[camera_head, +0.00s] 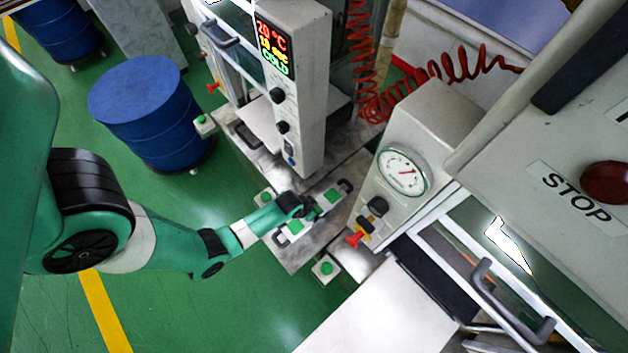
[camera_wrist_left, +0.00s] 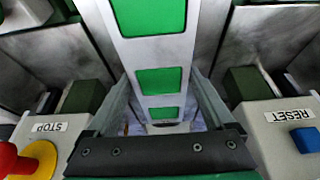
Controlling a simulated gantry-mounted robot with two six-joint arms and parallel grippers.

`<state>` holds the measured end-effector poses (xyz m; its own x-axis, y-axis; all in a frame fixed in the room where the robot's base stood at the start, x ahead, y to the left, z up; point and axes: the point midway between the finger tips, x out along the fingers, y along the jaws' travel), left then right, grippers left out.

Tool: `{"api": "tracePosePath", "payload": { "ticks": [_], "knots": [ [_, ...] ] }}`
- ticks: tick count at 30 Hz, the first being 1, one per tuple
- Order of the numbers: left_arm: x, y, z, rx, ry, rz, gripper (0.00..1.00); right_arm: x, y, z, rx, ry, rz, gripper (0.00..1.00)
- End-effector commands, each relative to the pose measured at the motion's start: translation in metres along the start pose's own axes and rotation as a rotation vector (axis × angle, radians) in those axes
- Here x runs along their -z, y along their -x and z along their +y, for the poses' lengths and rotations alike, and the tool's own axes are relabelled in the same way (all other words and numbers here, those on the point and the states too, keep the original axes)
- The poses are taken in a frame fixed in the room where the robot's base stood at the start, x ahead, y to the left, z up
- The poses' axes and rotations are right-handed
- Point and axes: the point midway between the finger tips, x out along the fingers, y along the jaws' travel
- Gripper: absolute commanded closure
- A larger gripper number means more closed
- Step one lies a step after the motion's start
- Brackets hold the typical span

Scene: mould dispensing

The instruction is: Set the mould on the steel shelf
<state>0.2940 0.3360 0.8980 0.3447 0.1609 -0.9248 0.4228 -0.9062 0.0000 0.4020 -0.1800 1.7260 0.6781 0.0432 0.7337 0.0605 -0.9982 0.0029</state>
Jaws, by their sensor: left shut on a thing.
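The mould (camera_head: 328,197) is a long pale grey bar with green square pockets and dark end handles. My left gripper (camera_head: 303,207) is shut on its middle. In the left wrist view, the mould (camera_wrist_left: 160,50) runs lengthwise between the two fingers of the gripper (camera_wrist_left: 161,105). The steel shelf (camera_head: 300,258) is a mottled grey metal surface between the two machines. The mould is over it; I cannot tell whether they touch. My right gripper is not in view.
A machine with a lit display (camera_head: 273,45) stands behind, and one with a dial gauge (camera_head: 402,170) stands close on the right. Small green-topped blocks (camera_head: 325,268) sit at the shelf edges. Red coiled hoses (camera_head: 375,105) hang behind. Blue drums (camera_head: 145,95) stand on the green floor at left.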

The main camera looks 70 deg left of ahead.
Motion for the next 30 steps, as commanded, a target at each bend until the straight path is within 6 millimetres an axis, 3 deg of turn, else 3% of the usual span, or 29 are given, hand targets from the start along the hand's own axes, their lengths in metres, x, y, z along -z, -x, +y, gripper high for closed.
{"api": "tracePosePath", "payload": {
  "ticks": [3, 10, 17, 29, 30],
  "knots": [
    [-0.004, -0.016, 0.0, 0.0, 0.0, 0.005, 1.0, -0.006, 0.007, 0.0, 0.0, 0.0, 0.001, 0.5],
    [-0.007, -0.024, 0.0, 0.0, 0.0, 0.006, 1.0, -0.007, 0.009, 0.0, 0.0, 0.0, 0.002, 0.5],
    [-0.02, -0.055, 0.0, 0.0, 0.0, 0.005, 1.0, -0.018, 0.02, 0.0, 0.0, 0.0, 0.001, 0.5],
    [-0.022, -0.059, 0.0, 0.0, 0.0, 0.007, 1.0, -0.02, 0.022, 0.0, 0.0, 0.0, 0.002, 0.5],
    [-0.024, -0.06, 0.0, 0.0, 0.0, 0.002, 0.11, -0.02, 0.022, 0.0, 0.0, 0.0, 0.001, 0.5]
  ]
}}
